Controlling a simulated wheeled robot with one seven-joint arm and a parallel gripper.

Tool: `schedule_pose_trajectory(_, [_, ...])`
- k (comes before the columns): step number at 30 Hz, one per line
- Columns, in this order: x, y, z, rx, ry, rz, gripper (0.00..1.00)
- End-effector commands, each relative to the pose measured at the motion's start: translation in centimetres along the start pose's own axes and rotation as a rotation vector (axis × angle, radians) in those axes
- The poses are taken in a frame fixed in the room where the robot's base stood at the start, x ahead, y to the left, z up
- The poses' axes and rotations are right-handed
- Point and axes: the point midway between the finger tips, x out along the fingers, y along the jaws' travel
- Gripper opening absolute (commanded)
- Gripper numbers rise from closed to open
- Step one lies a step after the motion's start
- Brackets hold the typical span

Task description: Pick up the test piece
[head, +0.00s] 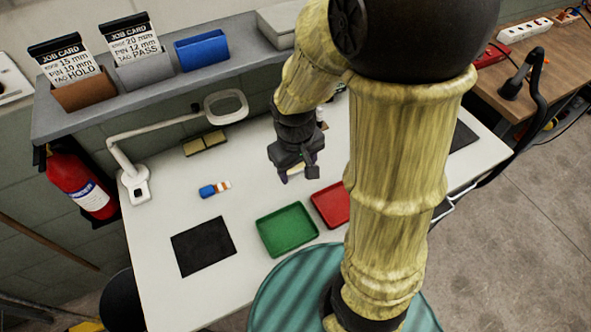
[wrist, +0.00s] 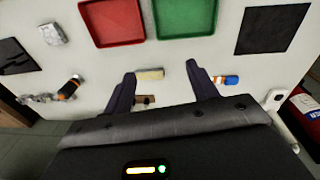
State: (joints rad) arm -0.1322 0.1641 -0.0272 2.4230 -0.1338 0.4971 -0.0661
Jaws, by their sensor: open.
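A small pale beige bar (wrist: 150,74), which looks like the test piece, lies on the white table between my fingertips in the wrist view. In the head view a pale bit of it (head: 297,170) shows beside the fingers. My gripper (wrist: 160,71) is open and empty, with one finger on each side of the bar, the bar nearer the left one. I cannot tell how far above the table the fingertips are. In the head view my gripper (head: 298,174) hangs pointing down over the table, behind the trays.
A green tray (head: 287,230) and a red tray (head: 331,204) lie in front. A blue-and-orange item (head: 214,188) and a black mat (head: 203,246) lie left. A brown piece (wrist: 145,99) lies near the bar. A magnifier lamp (head: 226,104) stands at the back left.

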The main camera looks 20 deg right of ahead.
Motion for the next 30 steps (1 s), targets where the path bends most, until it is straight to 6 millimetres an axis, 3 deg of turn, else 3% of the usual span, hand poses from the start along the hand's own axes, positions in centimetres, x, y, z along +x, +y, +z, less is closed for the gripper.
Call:
schedule_pose_trajectory(3, [3.1, -1.0, -1.9, -0.215, -0.131, 0.046, 0.58])
schedule_pose_trajectory(18, [13.1, -5.5, -10.2, -1.052, -0.68, 0.456, 0.58])
schedule_pose_trajectory(24, [15.7, -8.6, -13.5, -1.281, -0.863, 0.685, 0.58])
schedule_pose_trajectory(30, [16.2, -9.9, -14.6, -1.349, -0.928, 0.78, 0.58])
